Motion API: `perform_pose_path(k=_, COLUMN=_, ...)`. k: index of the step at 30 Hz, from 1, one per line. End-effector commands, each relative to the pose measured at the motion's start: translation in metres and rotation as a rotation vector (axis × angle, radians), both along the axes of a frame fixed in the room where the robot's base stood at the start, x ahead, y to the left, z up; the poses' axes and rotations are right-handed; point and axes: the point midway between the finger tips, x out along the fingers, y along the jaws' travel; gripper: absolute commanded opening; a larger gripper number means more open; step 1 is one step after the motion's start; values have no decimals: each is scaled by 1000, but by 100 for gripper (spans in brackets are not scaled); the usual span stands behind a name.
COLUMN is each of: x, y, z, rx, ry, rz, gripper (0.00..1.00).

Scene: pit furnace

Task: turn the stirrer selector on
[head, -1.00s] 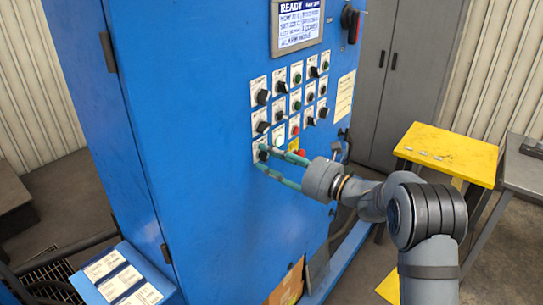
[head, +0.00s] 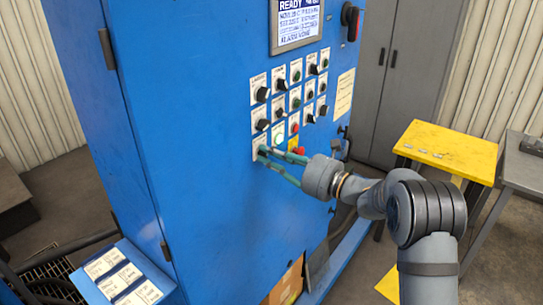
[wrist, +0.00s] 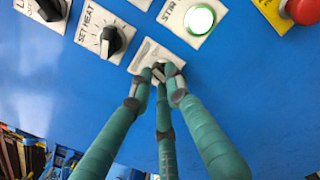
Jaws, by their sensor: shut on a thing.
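The selector in my gripper is a small dark knob (wrist: 160,73) on a pale label plate (wrist: 146,53); its lettering is too blurred to read and its pointer is mostly hidden. My gripper (head: 263,153) has its green fingers closed around this knob at the bottom left of the button panel. In the wrist view the fingertips (wrist: 164,74) meet on the knob from both sides. A green-white lit lamp (wrist: 199,19) on a plate marked "STIR" sits just up and right of it.
A black "SET HEAT" knob (wrist: 112,41) is close by at the upper left, and a red mushroom button (wrist: 302,10) at the upper right. A screen (head: 297,22) reading "READY" is above the panel. A yellow table (head: 448,150) stands to the right of my arm.

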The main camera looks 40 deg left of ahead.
Motion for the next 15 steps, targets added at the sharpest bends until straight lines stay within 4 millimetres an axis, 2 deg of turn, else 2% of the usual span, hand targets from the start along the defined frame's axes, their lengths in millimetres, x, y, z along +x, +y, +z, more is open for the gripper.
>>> perform_pose_path(k=8, x=1, y=0, z=4, rx=4, ry=270, rz=-1, gripper=0)
perform_pose_path(k=15, x=1, y=0, z=1, rx=5, ry=296, rz=0, gripper=0)
